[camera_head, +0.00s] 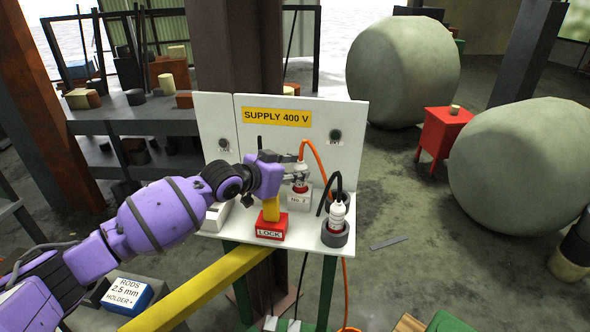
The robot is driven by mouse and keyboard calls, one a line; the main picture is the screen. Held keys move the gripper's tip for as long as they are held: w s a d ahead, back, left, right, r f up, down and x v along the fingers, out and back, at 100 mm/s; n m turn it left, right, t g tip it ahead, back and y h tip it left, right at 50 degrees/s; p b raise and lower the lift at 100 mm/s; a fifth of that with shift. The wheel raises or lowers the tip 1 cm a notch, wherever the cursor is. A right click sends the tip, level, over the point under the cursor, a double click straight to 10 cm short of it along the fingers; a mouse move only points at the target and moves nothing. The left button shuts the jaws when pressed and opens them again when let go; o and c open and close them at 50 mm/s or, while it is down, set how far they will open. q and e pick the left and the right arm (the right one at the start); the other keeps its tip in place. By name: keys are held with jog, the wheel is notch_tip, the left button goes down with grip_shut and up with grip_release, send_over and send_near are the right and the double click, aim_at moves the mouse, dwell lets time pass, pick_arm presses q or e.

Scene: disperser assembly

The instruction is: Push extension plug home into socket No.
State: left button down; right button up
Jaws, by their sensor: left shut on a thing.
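My left gripper (296,174) comes in from the left and is shut on the white and red plug (302,171) with the orange cable. The plug is upright, just over the grey socket block labelled "No. 2" (299,199). The gripper fingers partly cover the plug, and I cannot tell how deep it sits in the socket. A second white plug (337,214) with a black cable stands in a dark round holder (335,237) to the right. My right gripper is not in view.
A red "LOCK" box (271,231) with a yellow upright part stands below my left wrist. The white panel (345,165) with the yellow "SUPPLY 400 V" sign (277,117) rises behind. A yellow bar (200,287) runs in front.

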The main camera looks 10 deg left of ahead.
pick_arm(q)
jog(key=shift+f, duration=0.2)
jog(key=c, duration=1.4)
grip_release()
jog(key=shift+o, duration=0.6)
jog(key=shift+f, duration=0.15)
jog(key=shift+s+f, duration=0.1)
jog(key=v, duration=1.2)
jog(key=shift+r, duration=0.35)
